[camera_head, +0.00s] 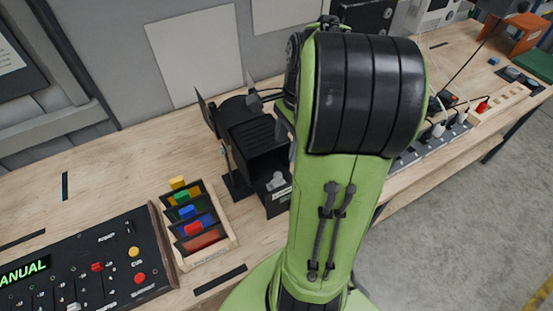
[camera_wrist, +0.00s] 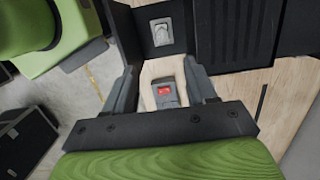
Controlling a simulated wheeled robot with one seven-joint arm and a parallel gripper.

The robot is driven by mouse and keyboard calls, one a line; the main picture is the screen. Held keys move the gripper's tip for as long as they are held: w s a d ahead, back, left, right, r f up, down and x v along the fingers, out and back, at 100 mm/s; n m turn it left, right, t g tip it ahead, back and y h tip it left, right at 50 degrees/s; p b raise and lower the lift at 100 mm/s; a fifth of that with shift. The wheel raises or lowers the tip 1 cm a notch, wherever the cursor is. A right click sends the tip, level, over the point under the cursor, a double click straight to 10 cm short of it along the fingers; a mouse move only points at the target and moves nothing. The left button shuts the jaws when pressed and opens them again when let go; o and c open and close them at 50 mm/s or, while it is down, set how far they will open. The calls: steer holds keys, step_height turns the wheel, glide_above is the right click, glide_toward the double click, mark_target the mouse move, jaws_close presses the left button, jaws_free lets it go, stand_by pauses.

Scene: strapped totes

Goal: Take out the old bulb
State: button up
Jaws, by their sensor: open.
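A black lamp housing (camera_head: 262,150) stands on the wooden bench, its front side open. A small pale grey piece, which looks like the bulb (camera_head: 277,181), shows inside its opening. In the wrist view the black housing (camera_wrist: 205,38) is at the top, with a silvery piece (camera_wrist: 162,32) on a dark panel, likely the same bulb. My gripper (camera_wrist: 160,68) is open, with its two grey fingers apart and the silvery piece beyond their tips. A grey block with a red patch (camera_wrist: 165,92) shows between the fingers; I cannot tell what it is. My arm hides my gripper in the head view.
A wooden rack (camera_head: 200,226) with coloured cards stands left of the housing. A black control panel (camera_head: 85,268) is at the lower left. Power strips and plugs (camera_head: 437,131) and a wooden holder (camera_head: 500,103) are on the right. Bare bench (camera_head: 110,185) lies at the left.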

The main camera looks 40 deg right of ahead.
mark_target(278, 173)
steer(key=f, duration=0.3)
steer(key=a+f+b, duration=0.1)
steer(key=f, duration=0.3)
steer(key=w+a+f, duration=0.1)
steer(key=f, duration=0.3)
steer(key=shift+f+b, duration=0.15)
steer(key=shift+b, duration=0.2)
steer(key=shift+w+a+f, duration=0.2)
steer(key=shift+f, duration=0.35)
steer(key=shift+s, duration=0.1)
steer(key=shift+c, duration=0.4)
jaws_close()
steer(key=c, duration=0.6)
jaws_free()
steer(key=shift+r, duration=0.1)
jaws_close()
steer(key=shift+r+p, duration=2.3)
steer(key=shift+r, duration=0.2)
